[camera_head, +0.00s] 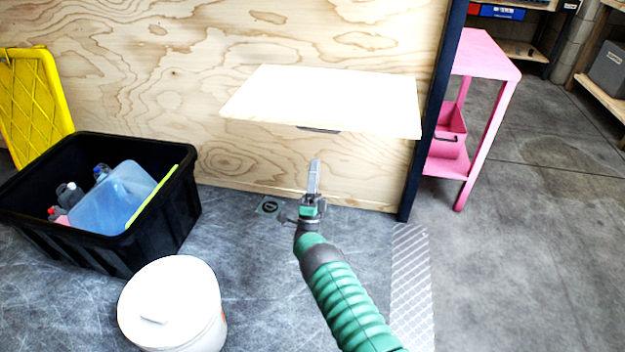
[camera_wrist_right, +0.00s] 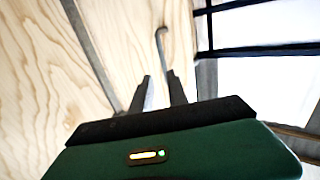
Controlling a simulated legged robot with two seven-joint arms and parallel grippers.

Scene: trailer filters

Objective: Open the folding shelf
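The folding shelf (camera_head: 325,98) is a pale wood panel that juts out from the plywood wall and looks roughly level. A small dark piece (camera_head: 318,129) shows under its front edge. My right gripper (camera_head: 314,180) is below the shelf and apart from it in the head view, pointing up toward the wall. In the right wrist view its two dark fingers (camera_wrist_right: 159,76) stand apart with a gap. A thin hooked metal piece (camera_wrist_right: 160,45) shows just beyond the fingertips; I cannot tell if they touch it. My left gripper is not in view.
A black crate (camera_head: 100,245) with bottles stands at left, with a white lidded bucket (camera_head: 172,305) in front and a yellow panel (camera_head: 32,95) behind. A dark post (camera_head: 432,120) and a pink shelf unit (camera_head: 485,55) are at right. Floor at right is clear.

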